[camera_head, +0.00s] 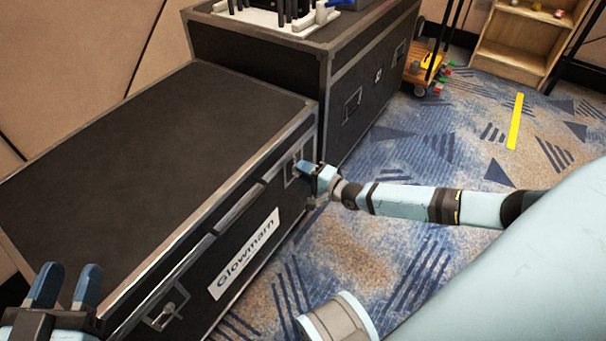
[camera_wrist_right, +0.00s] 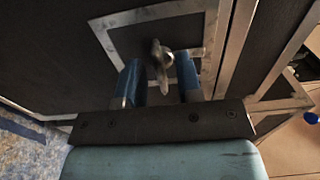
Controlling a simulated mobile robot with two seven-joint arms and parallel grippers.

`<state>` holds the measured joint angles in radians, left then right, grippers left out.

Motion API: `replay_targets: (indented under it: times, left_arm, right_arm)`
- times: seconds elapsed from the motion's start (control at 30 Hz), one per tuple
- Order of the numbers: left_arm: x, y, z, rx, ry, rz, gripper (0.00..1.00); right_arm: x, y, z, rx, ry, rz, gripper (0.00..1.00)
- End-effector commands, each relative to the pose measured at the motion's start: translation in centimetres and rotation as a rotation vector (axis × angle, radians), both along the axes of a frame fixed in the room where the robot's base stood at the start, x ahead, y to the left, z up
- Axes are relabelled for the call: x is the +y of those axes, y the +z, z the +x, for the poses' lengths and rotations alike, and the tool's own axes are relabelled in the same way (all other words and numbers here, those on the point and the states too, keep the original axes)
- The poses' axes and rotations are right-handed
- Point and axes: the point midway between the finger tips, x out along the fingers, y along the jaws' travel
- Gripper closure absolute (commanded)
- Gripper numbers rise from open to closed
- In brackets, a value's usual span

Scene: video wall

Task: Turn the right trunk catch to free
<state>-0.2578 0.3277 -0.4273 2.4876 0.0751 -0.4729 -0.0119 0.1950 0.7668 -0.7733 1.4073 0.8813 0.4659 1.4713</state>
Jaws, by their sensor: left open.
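The black trunk (camera_head: 150,130) with metal edges and a "Glowmarn" label stands at left, its lid closed. Its right catch (camera_wrist_right: 160,62) is a metal wing handle on a square plate, nearly upright in the right wrist view. In the head view my right gripper (camera_head: 309,170) mostly covers that catch. In the right wrist view my right gripper's fingers (camera_wrist_right: 160,80) are apart, one on each side of the handle, with small gaps visible. The left catch (camera_head: 165,315) shows on the trunk's front. My left gripper (camera_head: 67,278) is open and empty above the trunk's near left end.
A taller black case (camera_head: 262,72) stands directly behind the trunk, with a white tray (camera_head: 275,22) of dark parts on top. A wooden shelf (camera_head: 520,48) and a small cart (camera_head: 428,68) stand farther back. Patterned carpet (camera_head: 400,150) lies open in front of the trunk.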

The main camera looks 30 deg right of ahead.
Motion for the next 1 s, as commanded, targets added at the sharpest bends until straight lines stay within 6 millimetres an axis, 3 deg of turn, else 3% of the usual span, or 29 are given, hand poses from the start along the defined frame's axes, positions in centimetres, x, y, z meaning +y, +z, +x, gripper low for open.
replay_targets:
  times: [0.3,0.33,0.47,1.0]
  left_arm:
    - [0.03,0.36,0.09,-0.016,0.0,0.003,0.57]
    - [0.03,0.36,0.08,-0.016,0.0,0.003,0.57]
    - [0.0,0.36,0.08,-0.015,0.0,0.0,0.57]
    - [-0.21,0.58,-0.32,0.04,-0.006,-0.026,0.57]
  right_arm:
    - [0.11,0.03,0.32,0.0,0.0,0.0,0.67]
    - [0.11,0.03,0.32,0.0,0.0,0.0,0.69]
    - [0.1,0.02,0.32,0.0,0.0,0.0,0.98]
    - [0.11,0.26,0.32,-0.056,-0.001,-0.134,0.98]
